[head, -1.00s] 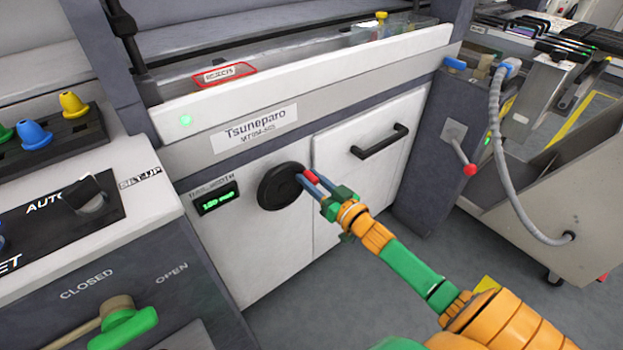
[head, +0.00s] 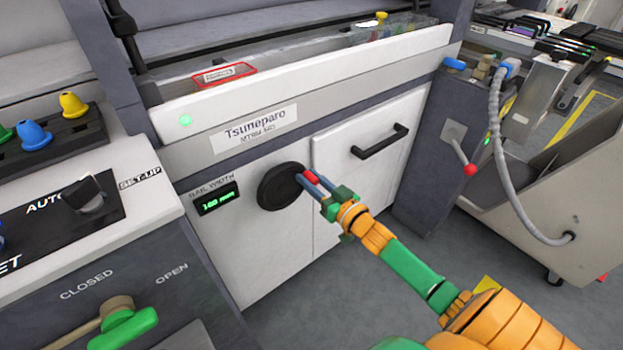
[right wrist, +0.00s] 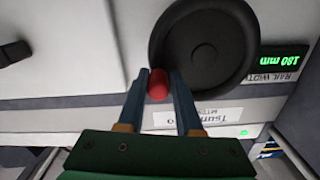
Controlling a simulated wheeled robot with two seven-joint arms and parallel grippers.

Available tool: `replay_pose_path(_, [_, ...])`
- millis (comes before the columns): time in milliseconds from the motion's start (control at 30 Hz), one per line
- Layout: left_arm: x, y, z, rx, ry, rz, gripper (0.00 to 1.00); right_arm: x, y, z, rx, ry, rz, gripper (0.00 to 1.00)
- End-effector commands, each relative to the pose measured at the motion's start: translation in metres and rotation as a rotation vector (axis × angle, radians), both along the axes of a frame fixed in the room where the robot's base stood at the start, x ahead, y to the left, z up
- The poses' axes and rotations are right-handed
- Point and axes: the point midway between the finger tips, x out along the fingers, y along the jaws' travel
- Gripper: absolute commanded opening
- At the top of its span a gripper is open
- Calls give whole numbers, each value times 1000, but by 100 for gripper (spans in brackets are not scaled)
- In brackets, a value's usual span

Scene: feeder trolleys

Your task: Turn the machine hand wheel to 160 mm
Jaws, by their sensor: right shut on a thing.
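The black round hand wheel (head: 281,187) is on the white front of the Tsuneparo machine (head: 255,245). Its small red knob (head: 312,177) is at the wheel's right edge in the head view. My right gripper (head: 306,181) is shut on this knob. In the right wrist view its two blue-grey fingers (right wrist: 159,78) stand on either side of the red knob (right wrist: 158,86). The green rail width display (head: 217,199) is left of the wheel. It appears to read 180 mm, but the middle digit is hard to make out. My left gripper is not in view.
A cupboard door with a black handle (head: 380,142) is right of the wheel. A lever with a red ball (head: 470,170) and a trolley with a grey hose (head: 500,150) stand further right. A control panel (head: 100,180) is at the left.

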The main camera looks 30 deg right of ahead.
Motion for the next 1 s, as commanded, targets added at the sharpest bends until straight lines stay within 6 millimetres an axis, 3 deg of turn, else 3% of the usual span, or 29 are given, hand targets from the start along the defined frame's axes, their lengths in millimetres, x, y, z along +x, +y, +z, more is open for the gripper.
replay_pose_path(567, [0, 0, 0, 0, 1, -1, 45, 1, -2, 2, 16, -5, -4, 0])
replay_pose_path(1000, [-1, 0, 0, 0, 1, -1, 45, 2, -5, -15, 297, 15, -4, 0])
